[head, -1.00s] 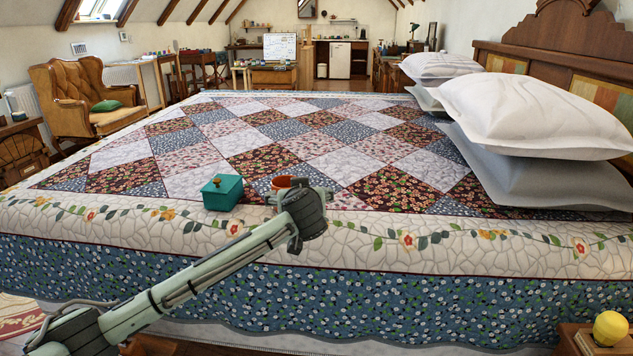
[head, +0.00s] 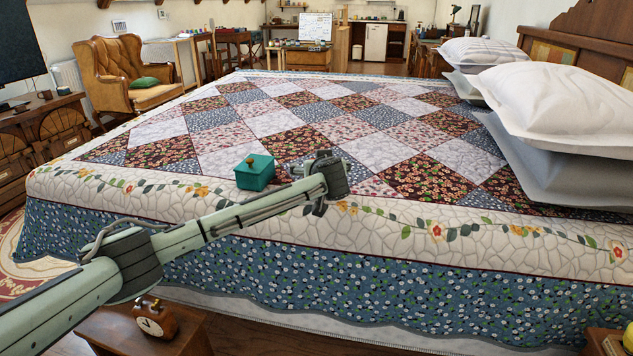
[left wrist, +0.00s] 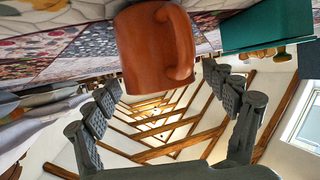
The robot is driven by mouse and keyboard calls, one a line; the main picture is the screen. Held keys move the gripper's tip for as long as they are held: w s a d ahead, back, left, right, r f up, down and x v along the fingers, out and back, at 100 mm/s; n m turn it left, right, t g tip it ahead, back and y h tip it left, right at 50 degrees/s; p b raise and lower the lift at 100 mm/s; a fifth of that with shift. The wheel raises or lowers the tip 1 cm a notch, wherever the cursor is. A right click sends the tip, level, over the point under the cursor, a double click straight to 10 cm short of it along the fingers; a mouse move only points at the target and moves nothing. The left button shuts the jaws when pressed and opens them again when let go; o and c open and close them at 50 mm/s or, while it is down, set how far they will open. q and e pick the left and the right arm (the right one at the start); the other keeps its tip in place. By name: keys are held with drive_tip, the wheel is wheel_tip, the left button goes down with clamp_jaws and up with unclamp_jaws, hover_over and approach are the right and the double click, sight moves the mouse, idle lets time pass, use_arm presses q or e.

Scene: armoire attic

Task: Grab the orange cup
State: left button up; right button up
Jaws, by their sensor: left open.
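The orange cup (left wrist: 155,50) shows in the left wrist view, which is upside down. It stands upright on the bed, its handle toward picture right. My left gripper (left wrist: 163,82) is open, with one finger on each side of the cup's picture; I cannot tell whether either touches it. In the head view my left gripper (head: 318,165) is over the near part of the quilt, and my own arm hides the cup. My right gripper is in neither view.
A teal lidded box (head: 255,173) stands on the quilt (head: 370,150) left of my gripper; it also shows in the wrist view (left wrist: 265,28). Pillows (head: 560,105) lie at the right. An alarm clock (head: 156,318) stands on a wooden stand below my arm.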

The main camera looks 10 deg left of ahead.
use_arm(q)
drive_tip(key=c, duration=1.4)
drive_tip(key=shift+c, duration=0.3)
drive_tip(key=shift+r, duration=0.15)
